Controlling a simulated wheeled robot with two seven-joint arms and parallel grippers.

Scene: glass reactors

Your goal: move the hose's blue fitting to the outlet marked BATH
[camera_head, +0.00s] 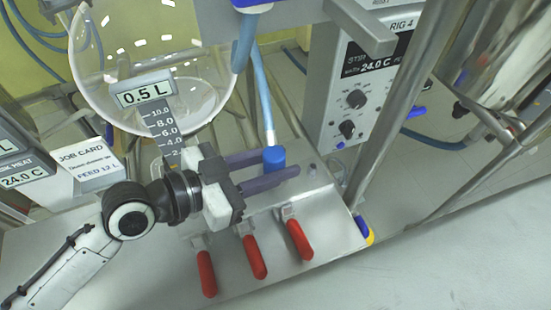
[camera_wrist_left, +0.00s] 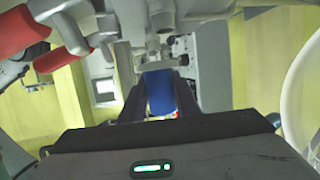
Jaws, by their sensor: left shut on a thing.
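The hose's blue fitting (camera_head: 273,160) is between the two fingers of my left gripper (camera_head: 282,167), which is shut on it. The fitting also shows in the left wrist view (camera_wrist_left: 160,92), between the dark fingers. The light blue hose (camera_head: 264,100) rises from the fitting toward the top of the head view. The fitting is over the back part of a metal manifold (camera_head: 335,225); I cannot tell whether it touches an outlet. A small bare stub (camera_head: 312,169) stands to its right. No BATH label is readable. My right gripper is not in view.
Three red valve handles (camera_head: 254,257) stick out along the manifold's front. A glass vessel (camera_head: 200,75) with a 0.5 L tag is behind my left gripper. The RIG 4 control box (camera_head: 350,110) and a metal post (camera_head: 395,110) stand to the right.

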